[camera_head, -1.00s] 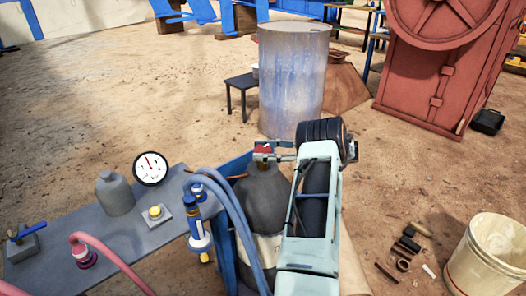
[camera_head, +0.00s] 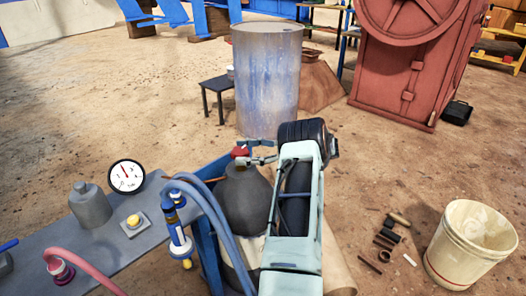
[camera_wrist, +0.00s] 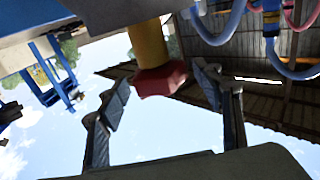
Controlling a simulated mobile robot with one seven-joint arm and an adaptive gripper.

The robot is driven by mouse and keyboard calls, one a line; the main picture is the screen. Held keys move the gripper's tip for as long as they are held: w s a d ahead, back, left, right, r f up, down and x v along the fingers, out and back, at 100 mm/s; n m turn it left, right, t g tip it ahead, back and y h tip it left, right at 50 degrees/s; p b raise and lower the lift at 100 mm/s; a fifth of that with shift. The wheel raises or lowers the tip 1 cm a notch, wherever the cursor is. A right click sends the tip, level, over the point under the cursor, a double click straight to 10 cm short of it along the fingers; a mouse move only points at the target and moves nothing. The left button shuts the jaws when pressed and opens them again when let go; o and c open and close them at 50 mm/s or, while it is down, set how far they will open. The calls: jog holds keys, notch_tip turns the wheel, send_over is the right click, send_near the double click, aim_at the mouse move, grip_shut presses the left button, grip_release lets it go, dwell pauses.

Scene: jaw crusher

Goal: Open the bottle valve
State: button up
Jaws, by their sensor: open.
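The bottle (camera_head: 246,197) is a dark grey cylinder with a pale band, standing upright beside the blue-framed bench. Its red valve knob (camera_head: 240,152) sits on top. In the wrist view the red knob (camera_wrist: 160,78) is on the end of a yellow stem (camera_wrist: 148,44). My gripper (camera_head: 257,153) is at the bottle's top, by the knob. In the wrist view my gripper (camera_wrist: 165,92) is open, with one finger to each side of the knob and gaps showing on both sides. My arm hides part of the bottle's right side.
The bench (camera_head: 50,232) at left carries a gauge (camera_head: 126,176), a grey flask (camera_head: 90,206) and a yellow button (camera_head: 133,221). Blue hoses (camera_head: 213,210) run close to the bottle. A metal drum (camera_head: 266,85) stands behind, a white bucket (camera_head: 467,245) at right.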

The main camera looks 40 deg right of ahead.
jog(key=v, duration=1)
jog(key=shift+s+d, duration=0.2)
